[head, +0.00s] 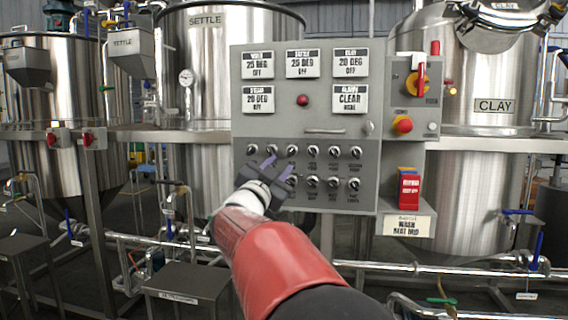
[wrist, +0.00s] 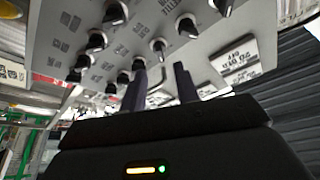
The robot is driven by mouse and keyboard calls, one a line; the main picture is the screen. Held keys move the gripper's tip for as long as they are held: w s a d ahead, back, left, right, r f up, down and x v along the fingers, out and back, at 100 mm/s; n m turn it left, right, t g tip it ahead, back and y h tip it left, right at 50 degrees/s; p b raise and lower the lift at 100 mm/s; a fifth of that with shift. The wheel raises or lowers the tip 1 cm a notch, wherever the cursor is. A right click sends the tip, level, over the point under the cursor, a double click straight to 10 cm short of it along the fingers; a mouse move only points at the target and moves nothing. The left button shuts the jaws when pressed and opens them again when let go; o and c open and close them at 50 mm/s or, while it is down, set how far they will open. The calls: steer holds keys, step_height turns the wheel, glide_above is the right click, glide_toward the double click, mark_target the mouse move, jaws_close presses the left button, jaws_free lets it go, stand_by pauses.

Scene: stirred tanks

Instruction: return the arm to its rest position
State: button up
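My arm reaches up from the bottom of the head view, and my gripper (head: 277,166) is in front of the lower left of the grey control panel (head: 305,115), by the rows of knobs. In the wrist view my gripper (wrist: 160,85) shows two purple fingers standing apart with nothing held between them. Black knobs (wrist: 158,46) show beyond the fingertips. I cannot tell whether a finger touches a knob. My gripper and wrist hide part of the panel's lower left corner.
Steel tanks (head: 488,110) stand behind. Pipes (head: 440,268) and a small dark table (head: 185,283) are low in front.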

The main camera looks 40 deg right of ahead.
steer(key=shift+s+a+f, duration=0.15)
steer(key=shift+s+a, duration=0.1)
steer(key=shift+a, duration=0.15)
steer(key=s+a+f+n+t+y+p, duration=0.1)
steer(key=a+f+n+t+y, duration=0.25)
steer(key=a+n+y, duration=0.6)
steer(key=s+a+f+n+t+y+p, duration=0.15)
steer(key=a+f+n+y, duration=0.25)
steer(key=a+y, duration=0.55)
steer(key=s+a+f+n+g, duration=0.2)
steer(key=s+a+f+g, duration=0.2)
steer(key=s+f, duration=0.5)
steer(key=s+a+f+n+g+p, duration=0.1)
steer(key=s+a+f+n+g, duration=0.2)
steer(key=s+f+g, duration=0.3)
steer(key=s+a+f, duration=0.1)
steer(key=s+f, duration=0.2)
steer(key=s, duration=0.4)
steer(key=shift+s+a+f+p, duration=0.25)
steer(key=shift+a+f+p, duration=0.05)
steer(key=shift+a+f, duration=0.1)
steer(key=shift+d, duration=0.2)
